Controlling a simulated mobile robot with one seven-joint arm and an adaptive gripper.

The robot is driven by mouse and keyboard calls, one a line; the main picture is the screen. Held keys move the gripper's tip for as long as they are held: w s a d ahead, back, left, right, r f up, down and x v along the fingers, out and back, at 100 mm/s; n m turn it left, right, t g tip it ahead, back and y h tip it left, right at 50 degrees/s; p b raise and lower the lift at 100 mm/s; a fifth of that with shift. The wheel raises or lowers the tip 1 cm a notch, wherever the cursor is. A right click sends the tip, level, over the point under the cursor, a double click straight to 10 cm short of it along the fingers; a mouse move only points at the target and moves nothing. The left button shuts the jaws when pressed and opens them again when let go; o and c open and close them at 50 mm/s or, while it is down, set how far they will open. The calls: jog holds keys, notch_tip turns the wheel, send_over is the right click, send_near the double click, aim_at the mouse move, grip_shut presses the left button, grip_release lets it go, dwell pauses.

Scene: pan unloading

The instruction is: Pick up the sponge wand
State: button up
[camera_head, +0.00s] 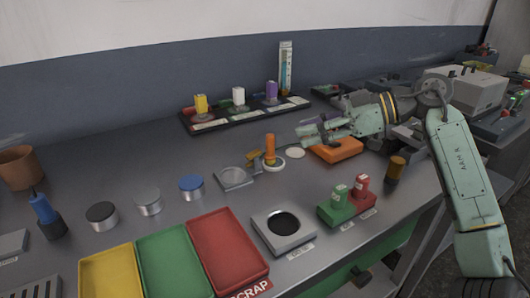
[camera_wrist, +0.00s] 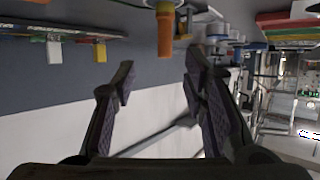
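An upright orange handle (camera_head: 270,148), which looks like the sponge wand, stands at a small white round base (camera_head: 273,165) in the middle of the bench. It also shows in the wrist view (camera_wrist: 165,36), upside down at the top centre, beyond the fingertips. My gripper (camera_head: 303,134) is to the right of the handle in the head view, its fingers pointing left towards it. In the wrist view my gripper (camera_wrist: 160,78) has its two fingers wide apart with nothing between them. The handle is apart from the fingers. Its lower end is hard to make out.
An orange block (camera_head: 337,149) lies below my gripper. A dark rack (camera_head: 215,121) with yellow, white and purple items stands behind. A silver square plate (camera_head: 234,178) is left of the handle. Red and green blocks (camera_head: 345,203) and a holed block (camera_head: 262,228) are in front.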

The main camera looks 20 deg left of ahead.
aim_at(275, 158)
jog(key=x, duration=0.3)
jog(key=shift+s+p+x, duration=0.15)
jog(key=shift+p+x, duration=0.3)
jog(key=shift+x, duration=0.9)
jog(key=shift+s+p+x, duration=0.15)
jog(key=shift+p+x, duration=0.25)
jog(key=shift+x, duration=0.95)
jog(key=shift+d+f, duration=0.15)
jog(key=shift+c, duration=0.6)
grip_shut()
